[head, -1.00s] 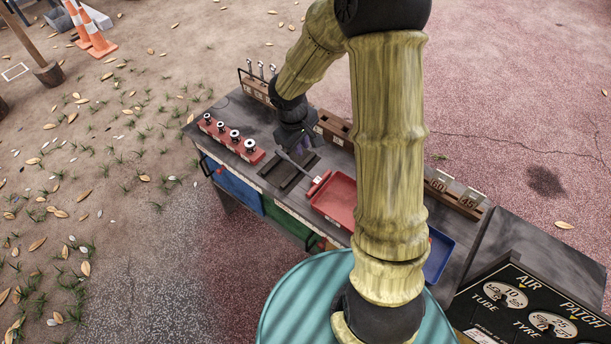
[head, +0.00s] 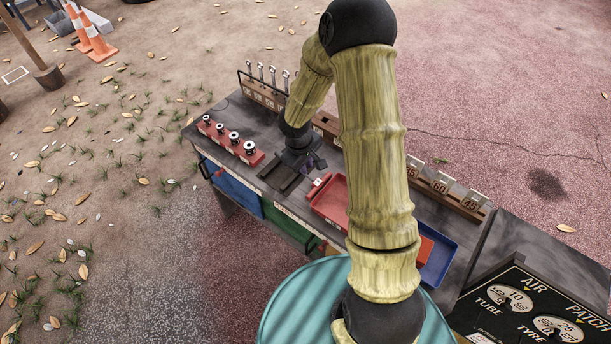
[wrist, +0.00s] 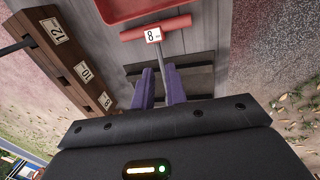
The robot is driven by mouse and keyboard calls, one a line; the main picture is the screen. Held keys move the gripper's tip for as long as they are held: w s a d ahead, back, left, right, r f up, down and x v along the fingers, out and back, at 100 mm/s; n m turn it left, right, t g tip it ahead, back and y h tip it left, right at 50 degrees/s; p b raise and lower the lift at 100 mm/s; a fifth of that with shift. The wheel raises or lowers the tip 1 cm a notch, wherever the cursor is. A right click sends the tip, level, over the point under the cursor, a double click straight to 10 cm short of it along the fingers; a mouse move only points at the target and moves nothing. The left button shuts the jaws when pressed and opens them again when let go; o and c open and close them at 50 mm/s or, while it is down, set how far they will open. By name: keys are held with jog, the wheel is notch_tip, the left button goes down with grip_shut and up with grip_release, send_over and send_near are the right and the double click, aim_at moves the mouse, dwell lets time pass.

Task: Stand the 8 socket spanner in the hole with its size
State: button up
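The 8 socket spanner (wrist: 153,36) lies on the bench, with a red crossbar, a white 8 tag and a thin shaft; its tag end also shows in the head view (head: 319,181). My gripper (wrist: 161,72) has two purple fingers apart, with the shaft running between them. It is just above the dark slotted mat (head: 268,176); I see no contact with the shaft. The wooden hole block (wrist: 64,62) is at the left in the wrist view, with labels 12, 10 and 8. The 8 hole (wrist: 104,99) is nearest my gripper. The spanner's far end is hidden.
A red tray (head: 322,208) and a blue tray (head: 437,262) lie to the right on the bench. A red block with several silver sockets (head: 248,154) stands to the left. A rack of upright spanners (head: 262,93) stands at the back left.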

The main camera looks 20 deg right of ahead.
aim_at(310, 178)
jog(key=shift+w+d+f, duration=0.1)
jog(key=shift+d+f, duration=0.05)
jog(key=shift+f, duration=0.9)
jog(key=f, duration=0.2)
jog(key=d+f, duration=0.1)
jog(key=f, duration=0.2)
jog(key=shift+w+f+b, duration=0.1)
jog(key=shift+w+b, duration=0.1)
jog(key=shift+b, duration=0.15)
jog(key=shift+c, duration=0.2)
grip_shut()
